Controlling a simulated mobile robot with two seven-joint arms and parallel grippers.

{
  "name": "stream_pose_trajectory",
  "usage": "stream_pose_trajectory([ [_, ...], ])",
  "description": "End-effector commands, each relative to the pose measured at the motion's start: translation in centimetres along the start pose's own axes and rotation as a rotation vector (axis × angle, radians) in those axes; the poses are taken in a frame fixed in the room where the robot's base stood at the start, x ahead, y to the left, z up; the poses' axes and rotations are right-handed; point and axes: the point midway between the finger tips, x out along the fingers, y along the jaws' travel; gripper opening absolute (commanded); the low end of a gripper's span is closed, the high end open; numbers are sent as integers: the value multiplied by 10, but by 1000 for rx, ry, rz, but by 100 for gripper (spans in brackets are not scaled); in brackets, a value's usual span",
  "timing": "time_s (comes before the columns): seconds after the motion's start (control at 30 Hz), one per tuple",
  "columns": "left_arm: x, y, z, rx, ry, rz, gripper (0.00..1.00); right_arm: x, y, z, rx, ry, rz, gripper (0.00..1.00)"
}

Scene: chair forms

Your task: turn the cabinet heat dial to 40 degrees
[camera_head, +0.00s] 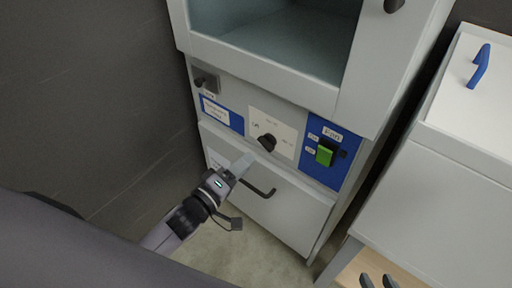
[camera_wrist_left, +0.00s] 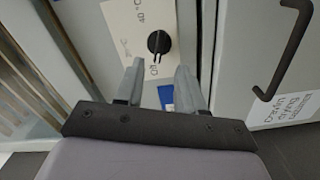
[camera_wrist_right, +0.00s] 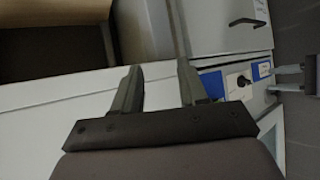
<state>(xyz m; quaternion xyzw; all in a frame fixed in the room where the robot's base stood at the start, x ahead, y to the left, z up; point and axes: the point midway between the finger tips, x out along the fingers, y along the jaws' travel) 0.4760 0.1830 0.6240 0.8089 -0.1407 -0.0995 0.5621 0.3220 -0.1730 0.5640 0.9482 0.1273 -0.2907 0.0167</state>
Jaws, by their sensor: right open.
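The heat dial (camera_head: 267,142) is a black knob on a pale marked plate on the cabinet front. In the left wrist view the dial (camera_wrist_left: 158,42) lies just beyond my fingertips, between their lines, apart from them. A "40 °C" mark is legible on its plate (camera_wrist_left: 136,28); the exact setting is unclear. My left gripper (camera_head: 243,163) is in front of the panel, slightly below and left of the dial. Its fingers (camera_wrist_left: 158,76) are apart and empty. My right gripper (camera_wrist_right: 158,80) is open and empty; its view also shows the dial (camera_wrist_right: 243,80).
A blue fan panel with a green switch (camera_head: 324,155) is right of the dial. A blue label (camera_head: 216,111) is to its left. Below is a drawer front with a black bar handle (camera_head: 258,189). A white unit with a blue handle (camera_head: 480,66) stands at the right.

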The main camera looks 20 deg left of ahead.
Motion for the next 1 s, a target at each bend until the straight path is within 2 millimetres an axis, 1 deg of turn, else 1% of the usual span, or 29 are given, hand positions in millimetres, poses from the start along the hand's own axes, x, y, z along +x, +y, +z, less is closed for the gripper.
stream_pose_trajectory([
  [0.17,11,0,0,-9,-2,6,38,1,1,5,-9,-5,0,43],
  [0.3,30,0,0,-7,-1,6,38,2,1,7,-14,-6,-2,43],
  [0.4,43,-1,0,-7,-1,6,38,3,0,6,-18,0,-5,43],
  [0.6,64,0,1,-8,-2,4,38,4,-5,3,-24,12,-15,43],
  [0.77,71,0,0,-8,-2,3,38,4,-9,-2,-25,23,-23,43],
  [1.0,72,0,0,-8,-2,3,38,4,-11,-7,-21,34,-24,43],
])
